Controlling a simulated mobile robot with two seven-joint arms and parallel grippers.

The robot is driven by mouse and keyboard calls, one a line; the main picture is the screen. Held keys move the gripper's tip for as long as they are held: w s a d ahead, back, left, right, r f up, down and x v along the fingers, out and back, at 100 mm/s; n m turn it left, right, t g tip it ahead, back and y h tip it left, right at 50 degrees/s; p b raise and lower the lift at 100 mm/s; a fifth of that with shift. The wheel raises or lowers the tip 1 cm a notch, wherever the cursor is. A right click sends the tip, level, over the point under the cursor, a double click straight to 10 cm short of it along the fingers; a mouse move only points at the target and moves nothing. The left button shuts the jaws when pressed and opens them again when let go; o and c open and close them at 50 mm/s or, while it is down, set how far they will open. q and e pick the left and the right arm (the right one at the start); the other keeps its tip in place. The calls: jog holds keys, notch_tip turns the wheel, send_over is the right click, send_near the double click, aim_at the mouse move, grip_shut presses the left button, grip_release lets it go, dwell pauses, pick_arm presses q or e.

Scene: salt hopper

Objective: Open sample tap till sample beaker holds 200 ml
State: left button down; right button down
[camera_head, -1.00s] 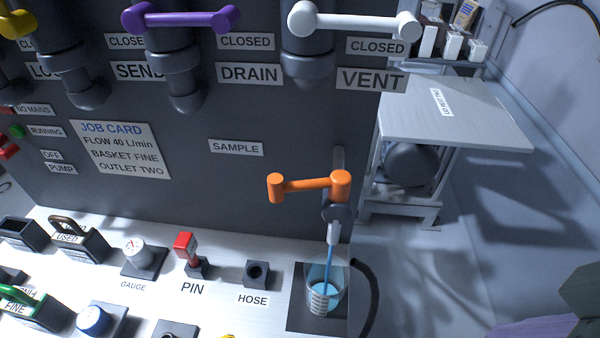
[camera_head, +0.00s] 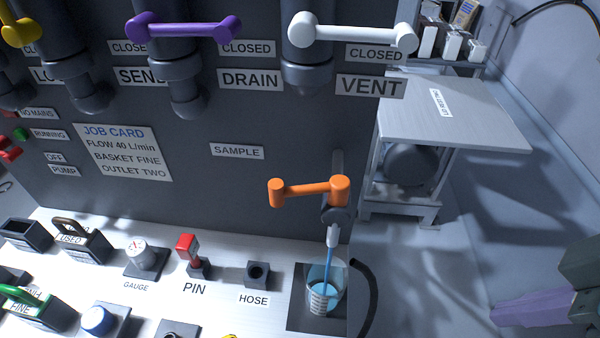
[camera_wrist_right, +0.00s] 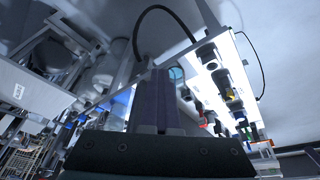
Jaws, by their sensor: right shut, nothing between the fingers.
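The orange sample tap handle (camera_head: 310,191) points left from its pivot, beneath the SAMPLE label (camera_head: 237,151). A blue stream (camera_head: 330,263) runs from its spout into the clear sample beaker (camera_head: 339,281). The beaker stands on a dark square pad (camera_head: 300,313) and is partly filled with blue liquid. Its scale marks are too small to read. My right gripper (camera_head: 498,315), with purple fingers, is at the lower right, well apart from the tap and beaker. Its fingers are shut and empty, also in the right wrist view (camera_wrist_right: 155,85). My left gripper is out of view.
A black hose (camera_head: 364,300) curves down just right of the beaker. The HOSE socket (camera_head: 257,273) and the red-topped pin (camera_head: 188,249) stand to its left. A grey table (camera_head: 470,112) is behind at right. Open floor lies between the bench and my right gripper.

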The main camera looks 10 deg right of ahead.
jog(key=shift+w+d+n+y, duration=0.3)
jog(key=shift+w+d+n, duration=0.9)
jog(key=shift+w+d, duration=0.35)
jog(key=w+d+n, duration=0.1)
jog(key=w+d+n+b, duration=0.1)
jog(key=w, duration=0.1)
jog(key=w+n+g+b, duration=0.1)
jog(key=w, duration=0.1)
jog(key=shift+d+y, duration=0.4)
jog(key=shift+b, duration=0.35)
